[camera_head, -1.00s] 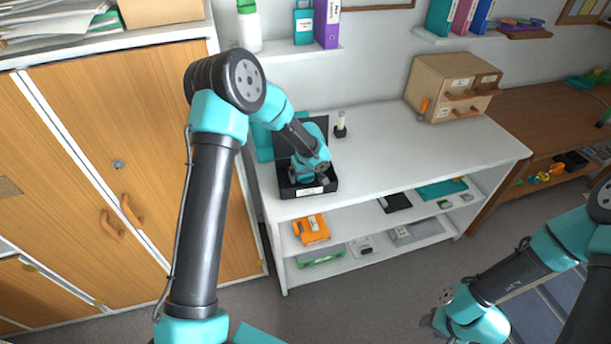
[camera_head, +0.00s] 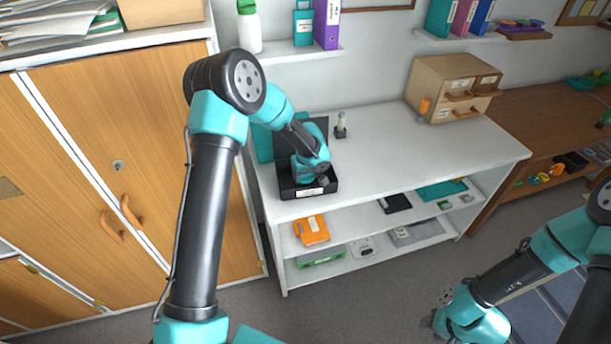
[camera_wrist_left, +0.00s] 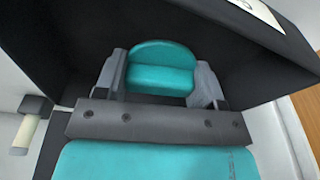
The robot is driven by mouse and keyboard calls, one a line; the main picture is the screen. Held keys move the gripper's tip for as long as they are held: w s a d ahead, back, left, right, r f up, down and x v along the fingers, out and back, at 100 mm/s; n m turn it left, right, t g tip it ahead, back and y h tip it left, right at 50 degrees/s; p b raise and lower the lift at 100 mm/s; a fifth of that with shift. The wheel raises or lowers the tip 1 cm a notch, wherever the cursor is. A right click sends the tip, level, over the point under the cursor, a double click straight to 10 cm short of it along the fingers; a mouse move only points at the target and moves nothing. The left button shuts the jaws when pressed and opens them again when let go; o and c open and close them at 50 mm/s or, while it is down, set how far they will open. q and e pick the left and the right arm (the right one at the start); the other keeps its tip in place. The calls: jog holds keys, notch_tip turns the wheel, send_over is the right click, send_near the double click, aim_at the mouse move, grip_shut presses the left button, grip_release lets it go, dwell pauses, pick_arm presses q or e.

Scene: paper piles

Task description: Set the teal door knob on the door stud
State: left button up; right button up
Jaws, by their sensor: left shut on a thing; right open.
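The teal door knob (camera_wrist_left: 160,70) shows in the left wrist view between the two grey fingers of my left gripper (camera_wrist_left: 160,85), which is shut on it. In the head view my left gripper (camera_head: 312,176) is down at the open black box (camera_head: 318,190) on the white shelf unit, and the wrist hides the knob there. A small round grey fitting, seemingly the door stud (camera_head: 118,165), is on the wooden cabinet door at the left, apart from the gripper. My right gripper (camera_head: 430,321) is low at the right, away from everything; its fingers barely show.
The wooden cabinet (camera_head: 125,100) has orange handles (camera_head: 109,224) below the stud. A small stand (camera_head: 340,126) is behind the box. A drawer box (camera_head: 450,88) stands at the back right. The middle of the white top (camera_head: 400,150) is clear.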

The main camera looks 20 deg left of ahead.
pick_arm(q)
notch_tip(320, 180, up, 10)
jog(key=shift+f, duration=0.15)
dwell(0.3)
dwell(0.6)
jog(key=s+d+r+m+h, duration=0.1)
jog(key=s+d+r+m, duration=0.3)
jog(key=m, duration=0.8)
jog(key=shift+s+d+t+h, duration=0.35)
jog(key=shift+s+d, duration=0.75)
jog(key=shift+d, duration=0.7)
